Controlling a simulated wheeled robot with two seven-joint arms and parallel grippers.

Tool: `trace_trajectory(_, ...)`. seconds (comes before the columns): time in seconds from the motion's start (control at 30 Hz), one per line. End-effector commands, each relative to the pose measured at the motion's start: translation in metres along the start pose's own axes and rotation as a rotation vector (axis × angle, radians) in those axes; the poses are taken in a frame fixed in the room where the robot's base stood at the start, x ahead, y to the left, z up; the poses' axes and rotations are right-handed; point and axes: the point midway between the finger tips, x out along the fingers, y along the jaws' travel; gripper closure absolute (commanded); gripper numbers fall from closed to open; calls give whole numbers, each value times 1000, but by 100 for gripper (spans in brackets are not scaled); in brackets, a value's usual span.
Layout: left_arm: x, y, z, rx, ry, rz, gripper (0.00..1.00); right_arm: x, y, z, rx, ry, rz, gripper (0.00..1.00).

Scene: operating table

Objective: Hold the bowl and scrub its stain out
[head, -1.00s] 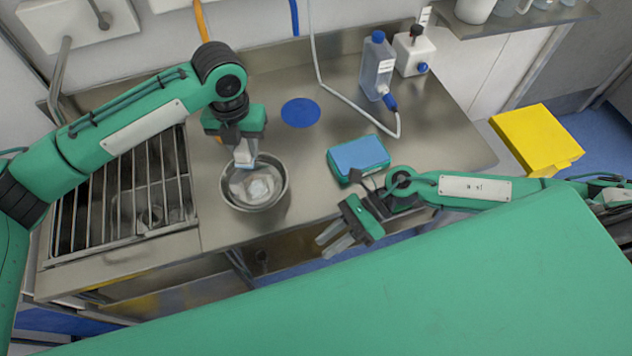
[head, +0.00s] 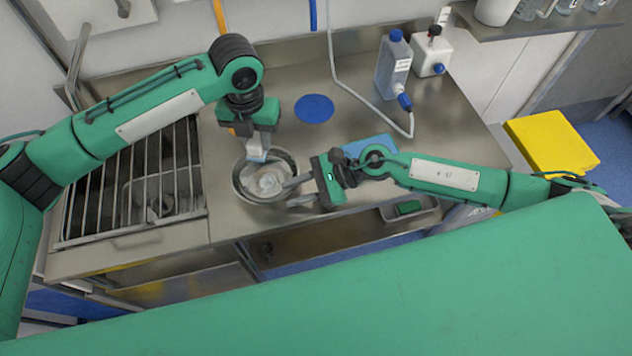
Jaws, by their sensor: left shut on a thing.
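The steel bowl (head: 238,190) stands on the counter beside the sink grate, with a whitish patch (head: 267,183) inside it.
A blue pad (head: 372,146) lies partly hidden behind my right arm. A blue disc (head: 314,108) lies flat behind the bowl. A blue-capped bottle (head: 393,68) with a hose and a white container (head: 431,56) stand at the back right. The sink grate (head: 140,185) is left of the bowl.

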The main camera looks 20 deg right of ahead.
Motion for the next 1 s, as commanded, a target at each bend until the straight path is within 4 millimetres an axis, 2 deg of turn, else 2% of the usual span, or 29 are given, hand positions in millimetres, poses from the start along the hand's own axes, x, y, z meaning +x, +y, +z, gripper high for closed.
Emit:
trace_trajectory(0.1, 0, 0, 0, 0, 0, 0, 90, 21, 0, 1, -1, -1, 1, 71)
trace_trajectory(0.3, 0, 0, 0, 0, 0, 0, 90, 42, 0, 0, 0, 0, 1, 71)
trace_trajectory(0.67, 0, 0, 0, 0, 0, 0, 90, 46, 0, 0, 1, 2, 1, 71)
trace_trajectory(0.83, 0, 0, 0, 0, 0, 0, 90, 46, 0, 0, 1, 1, 1, 100)
trace_trajectory(0.97, 0, 0, 0, 0, 0, 0, 90, 46, 0, -1, 1, 2, 1, 100)
trace_trajectory(1.0, 0, 0, 0, 0, 0, 0, 90, 46, 1, -1, 1, 2, 1, 94)
